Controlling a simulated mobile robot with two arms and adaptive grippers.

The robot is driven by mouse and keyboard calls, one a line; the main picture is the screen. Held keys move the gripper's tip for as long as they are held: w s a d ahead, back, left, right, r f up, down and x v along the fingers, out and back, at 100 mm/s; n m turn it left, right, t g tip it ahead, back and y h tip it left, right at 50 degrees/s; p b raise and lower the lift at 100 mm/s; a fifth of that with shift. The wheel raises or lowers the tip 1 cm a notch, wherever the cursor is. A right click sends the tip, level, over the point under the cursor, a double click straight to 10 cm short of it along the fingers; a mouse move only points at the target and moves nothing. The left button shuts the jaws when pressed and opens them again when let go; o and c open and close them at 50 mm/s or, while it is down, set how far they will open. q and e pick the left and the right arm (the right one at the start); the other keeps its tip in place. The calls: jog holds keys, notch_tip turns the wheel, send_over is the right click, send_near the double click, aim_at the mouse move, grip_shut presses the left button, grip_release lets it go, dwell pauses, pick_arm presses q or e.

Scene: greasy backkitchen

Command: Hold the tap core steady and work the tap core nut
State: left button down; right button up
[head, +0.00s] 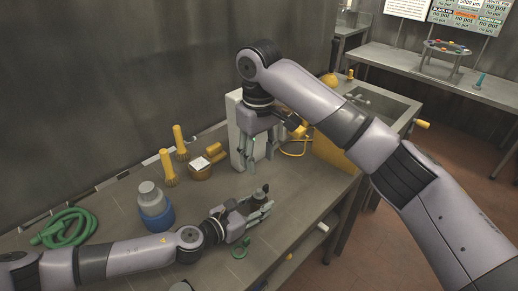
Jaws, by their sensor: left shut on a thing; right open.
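My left gripper (262,210) is low in the head view, just above the bench. It is shut on a small dark brown piece (258,194), which I take for the tap core; the fingers cover part of it. The tap core nut is too small to make out apart from the core. My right gripper (258,158) points down above and behind the left one. Its fingers are open and apart from the core, in front of a pale upright box (235,135).
A blue-grey bottle (154,205), yellow brushes (180,143) and a green hose coil (65,228) stand or lie left on the bench. A green hooked piece (240,248) lies near the front edge. A sink (380,102) is at the right. Bare bench shows between brushes and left gripper.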

jog(key=n, duration=0.6)
jog(key=r+n, duration=0.1)
jog(key=n, duration=1.2)
jog(key=shift+r+n, duration=0.3)
jog(key=shift+n, duration=0.1)
pick_arm(q)
jog(key=c, duration=1)
grip_release()
jog(key=shift+o, duration=0.2)
